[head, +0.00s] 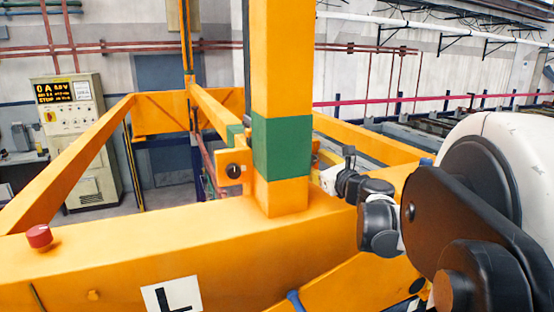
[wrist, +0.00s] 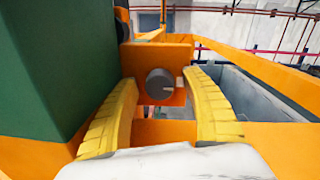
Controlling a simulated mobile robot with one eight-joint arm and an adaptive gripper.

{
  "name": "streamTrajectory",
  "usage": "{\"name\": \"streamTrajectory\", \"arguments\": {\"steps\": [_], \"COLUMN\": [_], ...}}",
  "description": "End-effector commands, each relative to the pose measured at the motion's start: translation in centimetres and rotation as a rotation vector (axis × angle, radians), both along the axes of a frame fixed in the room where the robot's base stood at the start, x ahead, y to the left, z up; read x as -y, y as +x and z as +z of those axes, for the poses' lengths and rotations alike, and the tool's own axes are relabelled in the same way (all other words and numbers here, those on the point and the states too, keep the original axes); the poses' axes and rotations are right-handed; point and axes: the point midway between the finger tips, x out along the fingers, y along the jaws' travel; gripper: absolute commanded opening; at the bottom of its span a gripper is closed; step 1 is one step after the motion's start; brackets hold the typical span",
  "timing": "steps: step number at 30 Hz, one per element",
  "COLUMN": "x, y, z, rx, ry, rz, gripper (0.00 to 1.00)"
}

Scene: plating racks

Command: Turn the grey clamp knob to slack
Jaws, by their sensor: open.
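The grey clamp knob (wrist: 160,83) is a short round cylinder on an orange bracket (wrist: 182,53), in the middle of the wrist view. My gripper (wrist: 161,78) is open, with one curved yellow finger to each side of the knob. Visible gaps separate both fingers from the knob in the picture; I cannot tell the depth between them. No pointer or marking on the knob can be made out. In the head view my gripper (head: 330,178) is at the right side of the post, its fingertips not clearly visible.
An orange post (head: 281,60) with a green band (head: 282,147) stands close to my gripper's left. Another bracket with a dark round part (head: 234,171) is left of it. A red knob (head: 39,237) sits on the orange beam (head: 120,262). A control cabinet (head: 82,140) stands behind.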

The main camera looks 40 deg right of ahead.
Motion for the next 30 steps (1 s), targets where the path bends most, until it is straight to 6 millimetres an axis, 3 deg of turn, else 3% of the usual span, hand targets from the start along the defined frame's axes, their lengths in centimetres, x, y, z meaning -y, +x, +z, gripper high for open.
{"name": "streamTrajectory", "arguments": {"steps": [3, 4, 9, 20, 30], "x": [0.0, 0.0, 0.0, 0.0, -0.03], "y": [-0.03, -0.04, -0.05, -0.04, 0.0], "z": [-0.02, -0.02, -0.01, -0.03, -0.09], "rx": [0.0, 0.0, 0.0, -0.004, -0.048], "ry": [0.0, 0.0, 0.0, -0.02, -0.201], "rz": [0.0, 0.0, 0.0, 0.0, 0.0], "gripper": [0.57, 0.52, 0.03, 0.02, 0.02]}}
